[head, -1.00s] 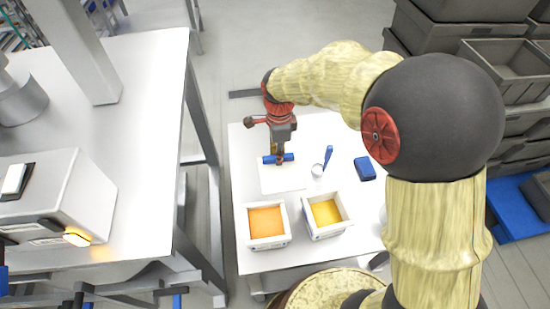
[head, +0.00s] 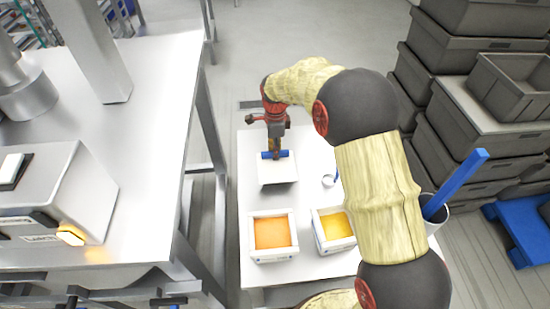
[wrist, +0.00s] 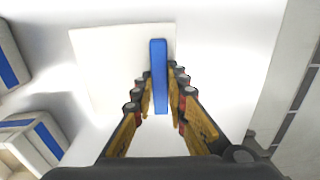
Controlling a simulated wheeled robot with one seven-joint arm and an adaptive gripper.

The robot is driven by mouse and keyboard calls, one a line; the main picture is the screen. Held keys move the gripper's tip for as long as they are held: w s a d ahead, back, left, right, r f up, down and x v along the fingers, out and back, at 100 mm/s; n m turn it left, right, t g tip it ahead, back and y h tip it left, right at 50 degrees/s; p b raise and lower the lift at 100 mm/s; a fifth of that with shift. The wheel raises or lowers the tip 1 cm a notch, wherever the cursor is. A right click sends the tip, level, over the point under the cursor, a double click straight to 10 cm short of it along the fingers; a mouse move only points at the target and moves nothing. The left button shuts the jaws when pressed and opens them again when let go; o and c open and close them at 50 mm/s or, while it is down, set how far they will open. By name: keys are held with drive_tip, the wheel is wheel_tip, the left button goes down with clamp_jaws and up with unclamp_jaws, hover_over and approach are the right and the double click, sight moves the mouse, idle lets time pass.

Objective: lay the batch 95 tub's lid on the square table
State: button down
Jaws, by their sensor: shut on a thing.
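The lid (head: 277,176) is a white square plate with a blue bar handle (head: 267,155). My gripper (head: 275,150) is shut on that handle above the far left part of the white square table (head: 246,200). In the wrist view the handle (wrist: 160,75) stands between my fingertips (wrist: 161,100), with the lid plate (wrist: 105,70) behind it. I cannot tell whether the lid touches the table. Two open white tubs stand nearer, one with orange filling (head: 270,233) and one with yellow filling (head: 336,226). Their batch labels are not readable.
A long worktable with a machine (head: 55,195) is on the left. Grey crates (head: 450,140) are stacked on the right. A bin with a blue stick (head: 455,185) stands by the table's right side.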

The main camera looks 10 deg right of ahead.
drive_tip(key=shift+w+f+b, duration=0.2)
drive_tip(key=shift+f+b, duration=0.6)
drive_tip(key=shift+f, duration=0.9)
drive_tip(key=shift+f, duration=0.15)
drive_tip(key=c, duration=1.8)
unclamp_jaws()
drive_tip(key=shift+c, duration=0.2)
drive_tip(key=shift+o, duration=0.4)
